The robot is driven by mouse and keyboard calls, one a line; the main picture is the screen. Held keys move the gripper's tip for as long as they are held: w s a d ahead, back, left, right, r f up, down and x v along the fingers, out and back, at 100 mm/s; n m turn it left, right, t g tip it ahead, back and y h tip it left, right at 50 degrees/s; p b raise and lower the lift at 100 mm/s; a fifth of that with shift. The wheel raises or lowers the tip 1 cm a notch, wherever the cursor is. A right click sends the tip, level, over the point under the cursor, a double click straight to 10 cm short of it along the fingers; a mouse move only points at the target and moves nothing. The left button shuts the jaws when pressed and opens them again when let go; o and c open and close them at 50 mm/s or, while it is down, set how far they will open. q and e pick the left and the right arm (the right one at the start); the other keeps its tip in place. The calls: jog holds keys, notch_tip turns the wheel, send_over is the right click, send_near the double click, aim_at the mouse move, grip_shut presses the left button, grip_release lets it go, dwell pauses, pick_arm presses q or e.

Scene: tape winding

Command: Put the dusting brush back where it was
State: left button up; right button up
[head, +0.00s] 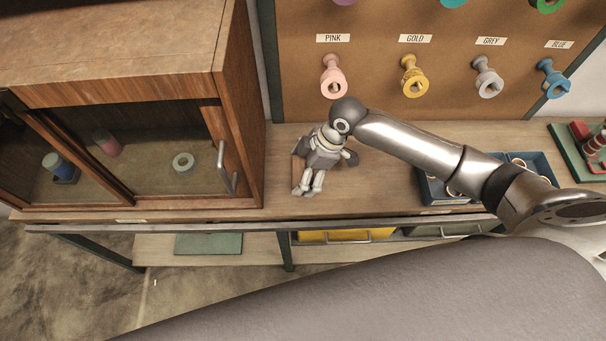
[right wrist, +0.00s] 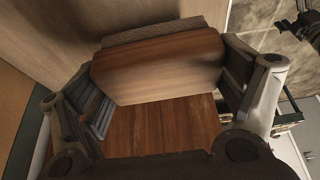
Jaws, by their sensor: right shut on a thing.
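The dusting brush (right wrist: 160,68) is a brown wooden block with a pale grey-brown bristle edge (right wrist: 150,32) along its far side. In the right wrist view it lies between the two fingers of my right gripper (right wrist: 165,92), which is shut on it. In the head view my right gripper (head: 313,176) points down at the worktop beside the cabinet, and only a small brown part of the brush (head: 298,172) shows at its left. I cannot tell whether the brush touches the worktop.
A wooden cabinet with glass doors (head: 150,150) stands close on the left, its handle (head: 226,170) jutting out. Behind is a pegboard (head: 300,95) with labelled spools. A blue tray (head: 540,165) with rings sits at the right under my arm. Yellow (head: 340,236) and grey bins hang below.

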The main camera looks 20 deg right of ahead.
notch_tip(320, 180, down, 2)
jog(key=shift+f+p, duration=0.1)
jog(key=shift+p, duration=0.45)
jog(key=shift+w+f, duration=0.1)
jog(key=shift+f, duration=0.4)
jog(key=shift+f, duration=0.2)
jog(key=o, duration=0.7)
jog(key=shift+o, duration=0.2)
jog(key=shift+r, duration=0.2)
